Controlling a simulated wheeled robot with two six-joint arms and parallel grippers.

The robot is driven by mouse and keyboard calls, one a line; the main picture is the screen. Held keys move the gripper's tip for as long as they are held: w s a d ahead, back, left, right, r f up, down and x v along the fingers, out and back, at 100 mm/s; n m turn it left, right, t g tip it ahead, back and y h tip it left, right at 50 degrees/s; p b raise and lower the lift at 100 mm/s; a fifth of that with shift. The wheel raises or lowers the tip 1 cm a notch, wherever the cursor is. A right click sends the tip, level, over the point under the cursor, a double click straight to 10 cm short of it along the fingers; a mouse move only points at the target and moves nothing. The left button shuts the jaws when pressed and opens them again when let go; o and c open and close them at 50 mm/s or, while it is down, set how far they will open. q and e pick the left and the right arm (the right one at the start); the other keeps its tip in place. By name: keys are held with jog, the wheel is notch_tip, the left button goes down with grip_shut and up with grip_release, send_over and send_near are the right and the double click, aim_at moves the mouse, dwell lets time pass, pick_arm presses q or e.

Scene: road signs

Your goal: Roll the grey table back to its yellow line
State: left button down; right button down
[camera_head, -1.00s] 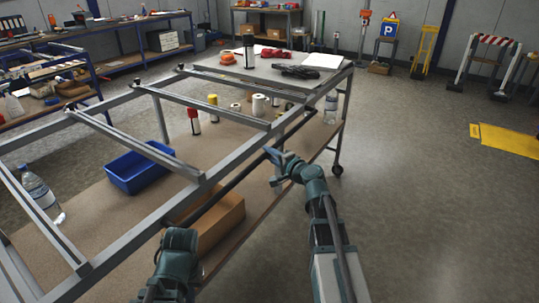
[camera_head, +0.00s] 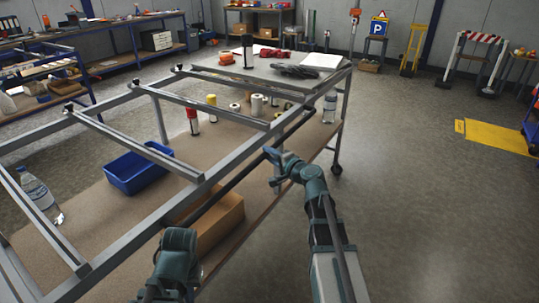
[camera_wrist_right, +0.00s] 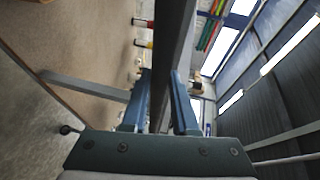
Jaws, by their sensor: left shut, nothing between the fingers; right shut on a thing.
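The grey table (camera_head: 150,226) is a wheeled metal frame with open crossbars, a flat top at its far end and a brown lower shelf. A dark handle bar (camera_head: 236,180) runs along its near side. My right gripper (camera_head: 272,160) is shut around this bar; the bar (camera_wrist_right: 172,60) also runs between its fingers in the right wrist view. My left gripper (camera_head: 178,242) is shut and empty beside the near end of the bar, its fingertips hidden. A caster (camera_head: 336,169) shows at the far right leg. I cannot make out a yellow line by the table.
A flat yellow panel (camera_head: 497,137) lies on the floor at right. The shelf holds a blue bin (camera_head: 136,172), a cardboard box (camera_head: 215,222), bottles and rolls. Dark gloves (camera_head: 290,71) lie on top. A blue rack (camera_head: 40,85) stands left. Floor right of the table is clear.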

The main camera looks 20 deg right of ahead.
pick_arm(q)
jog(key=shift+s+d, duration=0.15)
jog(key=shift+s, duration=0.1)
pick_arm(e)
jog(key=shift+d, duration=0.3)
jog(key=c, duration=1.1)
grip_release()
jog(key=shift+c, duration=0.2)
jog(key=o, duration=0.5)
jog(key=shift+w+d+f, duration=0.1)
jog(key=shift+d+f, duration=0.05)
jog(key=shift+f, duration=0.1)
jog(key=shift+c, duration=0.2)
pick_arm(q)
jog(key=shift+w+d+f, duration=0.1)
pick_arm(e)
jog(key=shift+r, duration=0.1)
